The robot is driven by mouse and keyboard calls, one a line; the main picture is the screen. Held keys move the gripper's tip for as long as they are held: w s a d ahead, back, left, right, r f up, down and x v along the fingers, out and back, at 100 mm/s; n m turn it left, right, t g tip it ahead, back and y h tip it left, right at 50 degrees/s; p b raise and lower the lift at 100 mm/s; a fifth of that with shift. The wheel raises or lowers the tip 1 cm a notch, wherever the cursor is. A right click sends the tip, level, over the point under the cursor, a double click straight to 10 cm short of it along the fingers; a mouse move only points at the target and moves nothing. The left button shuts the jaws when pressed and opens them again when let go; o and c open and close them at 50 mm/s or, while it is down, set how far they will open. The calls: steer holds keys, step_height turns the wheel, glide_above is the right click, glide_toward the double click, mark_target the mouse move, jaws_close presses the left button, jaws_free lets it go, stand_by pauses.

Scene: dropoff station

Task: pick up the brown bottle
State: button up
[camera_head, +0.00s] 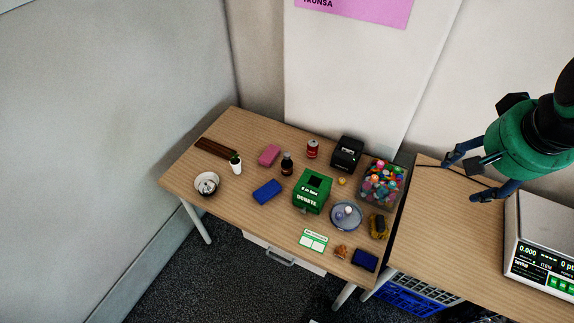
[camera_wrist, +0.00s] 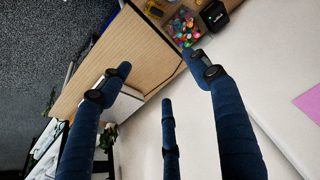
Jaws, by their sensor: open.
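The brown bottle (camera_head: 287,164) stands upright near the middle of the left table (camera_head: 222,200) in the head view. It is small and dark, with a red can to its upper right and a blue block to its lower left. My gripper (camera_head: 466,176) is at the right, over the right-hand table and well away from the bottle. Its fingers are spread apart with nothing between them. In the wrist view, the fingers of my gripper (camera_wrist: 155,65) are also wide apart, and the bottle cannot be made out there.
Around the bottle are the red can (camera_head: 312,149), blue block (camera_head: 267,192), pink block (camera_head: 269,155) and green donation box (camera_head: 312,190). A black printer (camera_head: 347,153) and a clear bin of colourful items (camera_head: 382,182) stand further right. A scale (camera_head: 543,240) sits on the right-hand table.

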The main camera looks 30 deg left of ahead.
steer(key=w+a+f+g+p, duration=0.1)
steer(key=w+a+f, duration=0.2)
steer(key=w+a, duration=1)
steer(key=g+p, duration=0.3)
glide_above(287, 153)
steer(key=shift+m+h, duration=0.3)
steer(key=shift+m, duration=0.1)
steer(key=f, duration=3.6)
steer(key=shift+d, duration=0.25)
steer(key=shift+a+f, duration=0.25)
steer(key=shift+f, duration=0.15)
steer(key=shift+s, duration=0.1)
step_height(287, 153, down, 9)
steer(key=shift+r+b, duration=0.2)
steer(key=shift+b, duration=0.2)
